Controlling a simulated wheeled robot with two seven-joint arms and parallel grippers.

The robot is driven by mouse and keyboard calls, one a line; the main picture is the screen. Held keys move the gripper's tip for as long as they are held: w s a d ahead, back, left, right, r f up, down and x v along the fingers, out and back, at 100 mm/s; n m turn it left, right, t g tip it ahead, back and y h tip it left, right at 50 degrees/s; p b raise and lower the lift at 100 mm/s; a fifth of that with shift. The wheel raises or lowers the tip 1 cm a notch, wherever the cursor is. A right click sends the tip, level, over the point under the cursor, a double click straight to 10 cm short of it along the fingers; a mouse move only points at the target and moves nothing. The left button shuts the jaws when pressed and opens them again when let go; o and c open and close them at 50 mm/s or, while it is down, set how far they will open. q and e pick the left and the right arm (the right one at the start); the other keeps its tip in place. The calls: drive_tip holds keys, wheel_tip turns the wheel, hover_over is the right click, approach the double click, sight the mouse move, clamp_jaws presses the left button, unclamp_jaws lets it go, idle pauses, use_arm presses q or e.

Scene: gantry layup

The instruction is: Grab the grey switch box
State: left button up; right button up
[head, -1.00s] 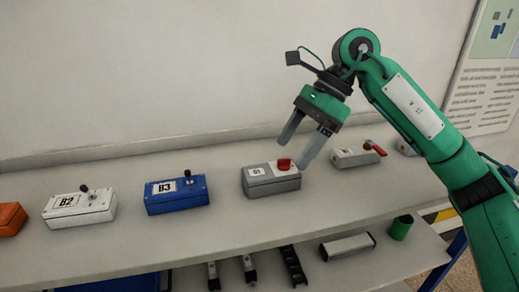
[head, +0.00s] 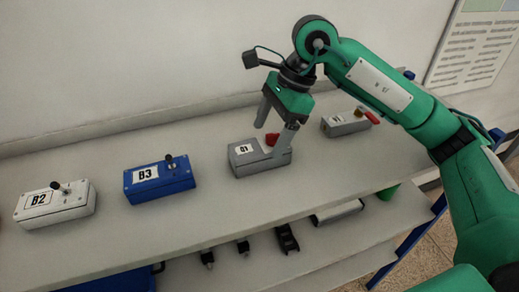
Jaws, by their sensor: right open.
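The grey switch box (head: 247,161) sits on the upper shelf. It carries a white label that seems to read Q1 and a red knob (head: 271,139) on top. My right gripper (head: 276,138) is open and points down over the box. I cannot tell whether the fingers touch the box. My left gripper is not in view.
A blue box marked B3 (head: 160,184) and a white box marked B2 (head: 55,206) stand to the left on the shelf (head: 190,230). Another grey box (head: 342,126) with a red handle stands to the right. Small parts lie on the lower shelf. A wall is behind.

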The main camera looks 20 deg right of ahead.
sight(261, 145)
drive_tip(key=shift+s+a+f+p, duration=0.1)
drive_tip(key=shift+a+f+p, duration=0.15)
drive_tip(key=shift+a+p, duration=0.1)
drive_tip(key=p+x, duration=0.1)
drive_tip(key=x, duration=0.2)
drive_tip(key=shift+a+f+p, duration=0.1)
drive_tip(key=shift+a+p, duration=0.05)
drive_tip(key=shift+p, duration=0.25)
drive_tip(key=shift+a+f, duration=0.15)
drive_tip(key=shift+f, duration=0.3)
drive_tip(key=c, duration=1.2)
drive_tip(key=shift+r, duration=0.1)
drive_tip(key=shift+c, duration=0.2)
